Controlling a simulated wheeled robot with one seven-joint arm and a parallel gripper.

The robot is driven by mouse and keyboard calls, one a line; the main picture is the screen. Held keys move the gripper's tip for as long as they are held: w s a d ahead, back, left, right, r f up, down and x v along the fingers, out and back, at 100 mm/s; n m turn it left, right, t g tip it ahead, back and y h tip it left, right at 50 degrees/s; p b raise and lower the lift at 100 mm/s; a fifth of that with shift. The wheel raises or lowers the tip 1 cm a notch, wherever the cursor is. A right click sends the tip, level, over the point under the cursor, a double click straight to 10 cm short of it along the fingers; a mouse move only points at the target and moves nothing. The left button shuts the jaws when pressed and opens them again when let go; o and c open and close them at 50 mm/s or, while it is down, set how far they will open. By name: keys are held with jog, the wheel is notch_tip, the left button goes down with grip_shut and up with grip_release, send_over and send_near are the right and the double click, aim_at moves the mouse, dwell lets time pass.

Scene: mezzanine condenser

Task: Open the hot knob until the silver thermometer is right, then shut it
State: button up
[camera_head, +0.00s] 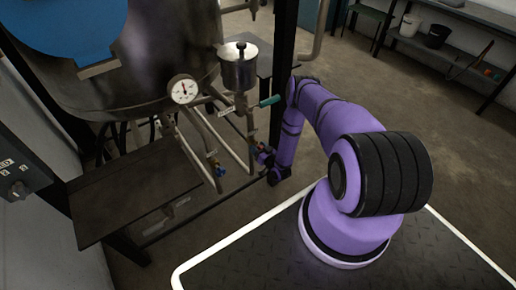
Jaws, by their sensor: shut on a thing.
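The silver thermometer (183,89) is a round dial with a white face and metal rim on the front of the large steel vessel. It has a small red mark, but its reading is too small to tell. Two slanting pipes run down below it. A small blue knob (219,170) sits at the lower end of the left pipe, apart from my gripper. My gripper (262,154) is at the lower end of the right pipe, shut on a knob there. That knob is mostly hidden by the fingers, so its colour and turn cannot be told.
A steel pot (239,68) with a black-knobbed lid and a teal-handled lever (269,101) stand just above my gripper. A dark flat plate (130,190) lies at lower left. A dark upright post is close behind my arm. The floor at right is clear.

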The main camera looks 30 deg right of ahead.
jog(key=m, duration=0.6)
jog(key=shift+d+f+m, duration=0.1)
jog(key=shift+d+m, duration=0.1)
jog(key=shift+m, duration=0.1)
jog(key=m, duration=0.5)
jog(key=shift+f+m, duration=0.15)
jog(key=shift+m, duration=0.25)
jog(key=o, duration=0.9)
jog(key=s, duration=1.1)
jog(key=shift+d, duration=0.25)
jog(key=shift+w, duration=0.1)
